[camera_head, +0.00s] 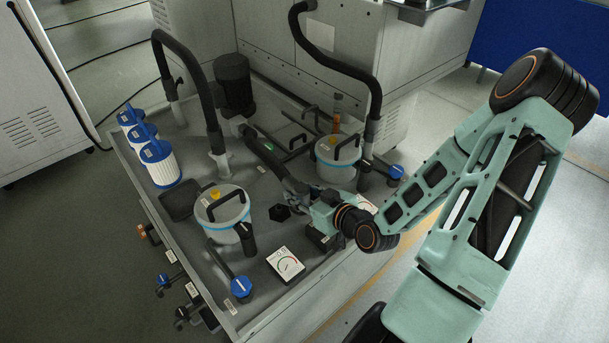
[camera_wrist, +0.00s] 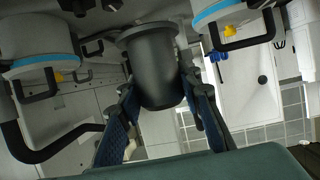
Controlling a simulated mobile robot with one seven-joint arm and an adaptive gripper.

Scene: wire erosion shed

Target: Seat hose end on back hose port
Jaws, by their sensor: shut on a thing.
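My gripper (camera_head: 297,194) reaches in from the right over the machine's tray and is shut on a dark hose end (camera_head: 272,158). In the wrist view this hose end (camera_wrist: 155,75) is a thick dark cylinder with a wider collar, between the two blue-padded fingers. In the head view it slopes up and left from my gripper, between the two white canisters. The back canister (camera_head: 324,172) has a blue band and a black handle. A grey upright fitting (camera_head: 368,164) stands at its right; I cannot tell whether it is the back hose port. No seated contact is visible.
The front canister (camera_head: 212,226) stands left of my gripper. A dial gauge (camera_head: 286,265) lies near the front edge. White filters (camera_head: 160,166) line the left side. Thick black hoses arch at left (camera_head: 203,92) and right (camera_head: 338,66). A dark motor (camera_head: 234,84) stands behind.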

